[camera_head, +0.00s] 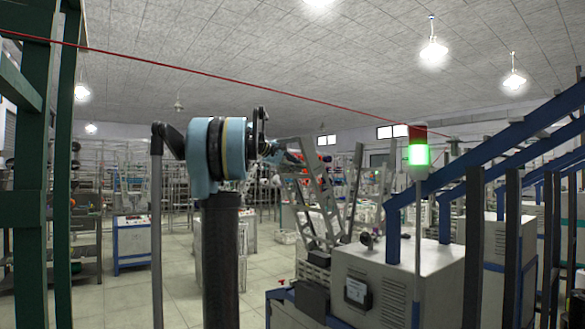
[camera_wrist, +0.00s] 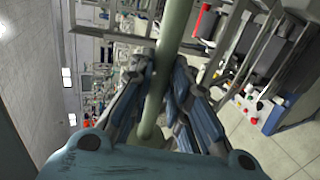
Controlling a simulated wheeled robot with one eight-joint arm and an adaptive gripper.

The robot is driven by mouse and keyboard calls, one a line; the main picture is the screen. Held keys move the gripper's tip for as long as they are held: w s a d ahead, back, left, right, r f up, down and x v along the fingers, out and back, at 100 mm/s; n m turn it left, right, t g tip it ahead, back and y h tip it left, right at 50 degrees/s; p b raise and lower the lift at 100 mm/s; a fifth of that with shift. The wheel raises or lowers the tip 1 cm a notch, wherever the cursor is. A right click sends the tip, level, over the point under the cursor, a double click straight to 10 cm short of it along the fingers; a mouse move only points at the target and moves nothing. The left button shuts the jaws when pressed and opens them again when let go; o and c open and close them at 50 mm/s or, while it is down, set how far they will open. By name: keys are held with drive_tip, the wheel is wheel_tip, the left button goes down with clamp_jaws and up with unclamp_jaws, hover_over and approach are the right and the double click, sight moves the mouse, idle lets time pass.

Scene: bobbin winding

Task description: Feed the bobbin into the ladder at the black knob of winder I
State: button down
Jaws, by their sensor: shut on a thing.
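In the wrist view, my gripper (camera_wrist: 161,75) is closed around a long grey-green tube, the bobbin (camera_wrist: 155,103). The bobbin runs lengthwise between the blue-grey fingers and out past the top edge of the picture. In the head view, my gripper (camera_head: 290,155) is small and partly hidden by the wrist, and I cannot make out the bobbin there. A slanted metal ladder frame (camera_head: 322,190) stands just right of and below the gripper, above a white winder cabinet (camera_head: 395,280). I cannot make out the black knob or the winder's label for certain.
A signal lamp (camera_head: 418,154) glows green on a post by the cabinet. Blue sloping beams (camera_head: 490,150) fill the right side, and a green post (camera_head: 32,180) stands at left. Pale floor (camera_head: 175,290) is open at lower left. A red cylinder (camera_wrist: 206,22) shows in the wrist view.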

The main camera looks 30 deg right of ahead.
drive_tip(key=shift+w+d+f, duration=0.1)
drive_tip(key=shift+d+f, duration=0.25)
drive_tip(key=shift+f, duration=0.45)
drive_tip(key=shift+d+f, duration=0.35)
drive_tip(key=shift+f, duration=0.4)
drive_tip(key=c, duration=1.1)
unclamp_jaws()
drive_tip(key=a+r, duration=0.7)
drive_tip(key=a, duration=0.1)
drive_tip(key=shift+s+a, duration=0.3)
drive_tip(key=shift+s, duration=0.05)
